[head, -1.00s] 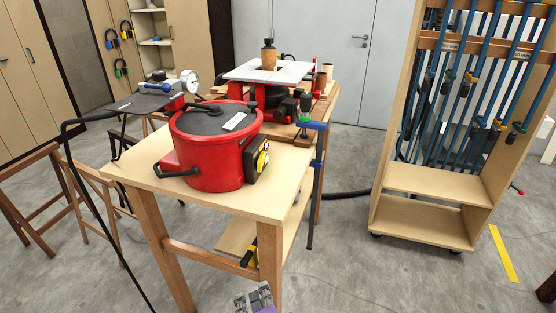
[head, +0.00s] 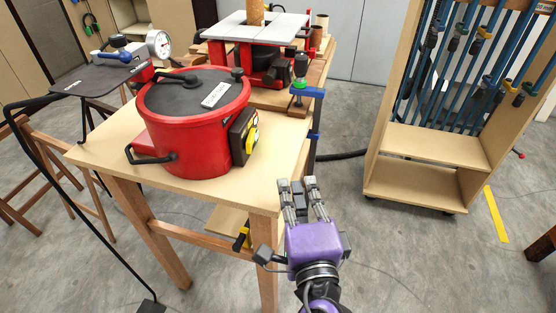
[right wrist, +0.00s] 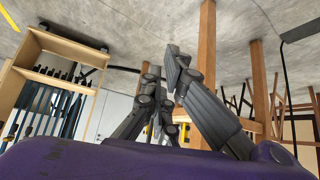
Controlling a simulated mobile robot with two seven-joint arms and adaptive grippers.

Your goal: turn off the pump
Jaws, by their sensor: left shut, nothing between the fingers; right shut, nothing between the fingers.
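A red pot-shaped unit (head: 197,125) with a black lid stands on the wooden table; I take it to be the pump. A black switch box with a yellow cover (head: 251,138) is on its right side. My right gripper (right wrist: 172,70) shows in the right wrist view, shut and empty, with table legs and floor behind.
The wooden table (head: 105,150) bears a red machine with a grey top (head: 258,27) and a blue clamp (head: 307,92). A gauge (head: 158,43) with a blue handle is at the left. A clamp rack (head: 410,180) stands right. Floor between table and rack is mostly clear.

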